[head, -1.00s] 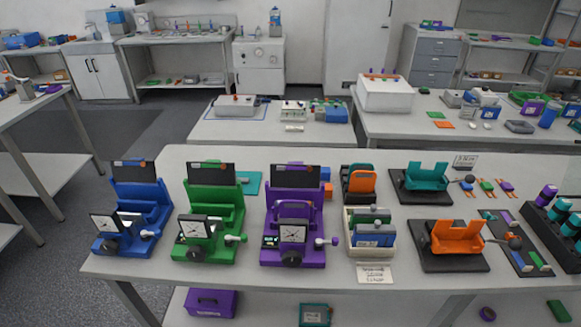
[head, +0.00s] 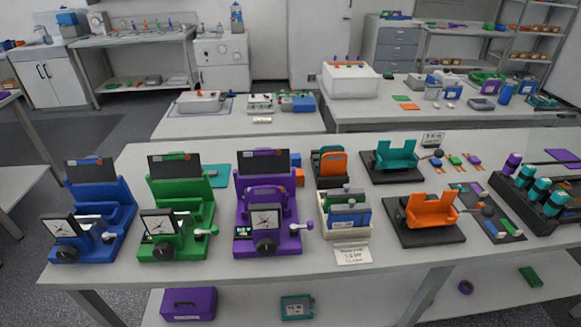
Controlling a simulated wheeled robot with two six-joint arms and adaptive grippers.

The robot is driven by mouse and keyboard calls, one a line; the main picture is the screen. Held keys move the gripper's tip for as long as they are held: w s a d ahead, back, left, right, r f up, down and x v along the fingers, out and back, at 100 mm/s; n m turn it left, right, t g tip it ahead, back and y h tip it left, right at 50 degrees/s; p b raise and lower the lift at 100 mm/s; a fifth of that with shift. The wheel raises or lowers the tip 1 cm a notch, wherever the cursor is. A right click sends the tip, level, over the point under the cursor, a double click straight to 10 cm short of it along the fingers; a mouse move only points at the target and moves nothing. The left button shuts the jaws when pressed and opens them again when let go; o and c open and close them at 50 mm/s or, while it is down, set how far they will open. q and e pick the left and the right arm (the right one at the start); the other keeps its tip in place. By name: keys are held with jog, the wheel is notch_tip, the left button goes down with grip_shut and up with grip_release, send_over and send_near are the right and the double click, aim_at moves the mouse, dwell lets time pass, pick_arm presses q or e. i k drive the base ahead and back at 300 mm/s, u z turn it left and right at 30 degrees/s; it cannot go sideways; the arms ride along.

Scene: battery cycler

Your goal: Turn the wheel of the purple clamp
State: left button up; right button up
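The purple clamp (head: 283,240) stands on the table between the green clamp and the white bin of cards. Neither of my grippers is in the head view.
A green clamp (head: 172,242) and a blue clamp (head: 82,245) stand to its left. To the right are a white bin (head: 344,232), an orange cradle (head: 432,210) and a teal cradle (head: 397,156). A label card (head: 353,256) lies by the table's front edge.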

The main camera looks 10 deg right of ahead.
aim_at(267, 246)
jog(key=z, duration=0.5)
jog(key=k, duration=1.15)
jog(key=u, duration=0.15)
jog(key=i, duration=0.75)
jog(key=u, duration=0.1)
